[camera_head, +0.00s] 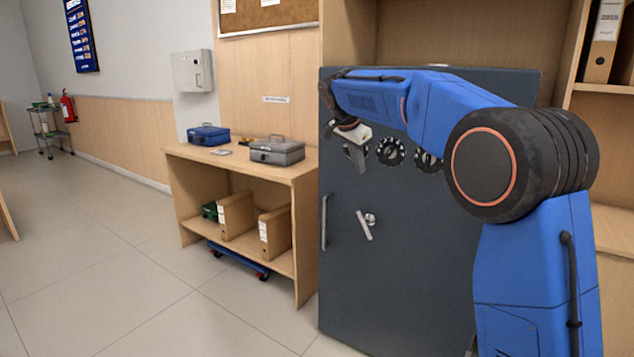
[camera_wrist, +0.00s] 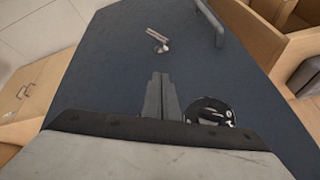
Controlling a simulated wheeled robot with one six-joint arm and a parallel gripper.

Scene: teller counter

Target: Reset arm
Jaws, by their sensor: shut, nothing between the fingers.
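My blue arm reaches across the front of a dark grey safe (camera_head: 400,270). My gripper (camera_head: 358,160) is in front of the safe's upper left, near the black dials. Its fingers are shut together with nothing between them, as the wrist view (camera_wrist: 161,82) shows. In the wrist view the safe door (camera_wrist: 110,70) fills most of the picture. One dial (camera_wrist: 209,110) lies just right of the fingers, partly hidden by the gripper body. The safe's lever handle (camera_head: 366,225) is below the gripper, apart from it. It also shows in the wrist view (camera_wrist: 157,40).
A wooden shelf unit (camera_head: 190,158) stands left of the safe, with a blue cash box (camera_head: 208,134) and a grey cash box (camera_head: 277,150) on top. A vertical pull handle (camera_head: 325,222) sticks out from the safe's left side. The tiled floor (camera_head: 100,270) at left is clear.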

